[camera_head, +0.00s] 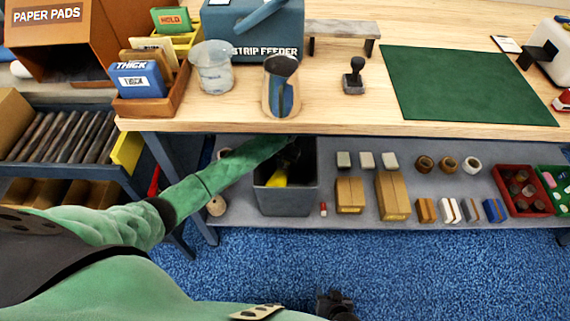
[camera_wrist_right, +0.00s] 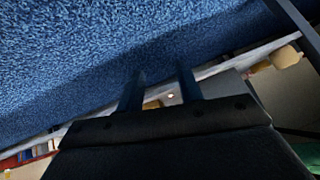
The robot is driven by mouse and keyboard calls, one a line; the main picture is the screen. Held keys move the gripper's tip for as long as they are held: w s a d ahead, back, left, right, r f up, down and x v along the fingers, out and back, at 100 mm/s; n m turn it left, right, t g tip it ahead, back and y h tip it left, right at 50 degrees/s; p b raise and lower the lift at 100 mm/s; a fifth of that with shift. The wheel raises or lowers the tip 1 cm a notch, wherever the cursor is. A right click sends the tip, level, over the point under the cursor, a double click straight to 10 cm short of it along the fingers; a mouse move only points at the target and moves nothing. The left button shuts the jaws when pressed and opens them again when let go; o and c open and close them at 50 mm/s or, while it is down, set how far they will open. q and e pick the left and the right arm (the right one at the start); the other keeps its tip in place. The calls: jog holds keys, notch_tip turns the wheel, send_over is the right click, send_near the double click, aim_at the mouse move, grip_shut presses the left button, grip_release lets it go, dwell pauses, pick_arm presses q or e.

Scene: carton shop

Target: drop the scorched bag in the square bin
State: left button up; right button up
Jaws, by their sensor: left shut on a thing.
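The square bin (camera_head: 286,202) is a dark grey open box on the lower shelf, below the table's front edge. My left arm reaches under the tabletop, and my left gripper (camera_head: 284,168) is at the bin's mouth, dark and hard to make out. A yellow thing (camera_head: 276,179) shows at its fingertips, inside the bin's outline; the gripper appears shut on it. I cannot tell for certain that it is the scorched bag, nor whether it touches the bin. My right gripper (camera_head: 335,305) is low over the blue carpet; its two fingers (camera_wrist_right: 160,90) stand apart and empty.
The wooden tabletop (camera_head: 340,118) overhangs the bin. Small cartons (camera_head: 349,195), a red crate (camera_head: 522,190) and several small items stand to the bin's right on the shelf. A blue trolley (camera_head: 70,150) stands left. The blue carpet (camera_head: 430,265) in front is clear.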

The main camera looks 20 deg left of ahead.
pick_arm(q)
jog(key=shift+f, duration=0.15)
pick_arm(e)
jog(key=shift+r, duration=0.2)
pick_arm(q)
jog(key=shift+f, duration=0.4)
pick_arm(e)
jog(key=shift+w+r, duration=0.45)
jog(key=shift+r, duration=0.35)
pick_arm(q)
jog(key=o, duration=1.1)
pick_arm(e)
jog(key=shift+s+f, duration=0.1)
jog(key=shift+s, duration=0.05)
jog(key=shift+s, duration=0.1)
pick_arm(q)
jog(key=shift+r, duration=0.2)
notch_tip(320, 180, up, 2)
jog(key=shift+r, duration=0.1)
notch_tip(320, 180, up, 11)
jog(key=shift+f+p, duration=0.2)
jog(key=shift+p, duration=0.1)
pick_arm(e)
jog(key=shift+r, duration=0.65)
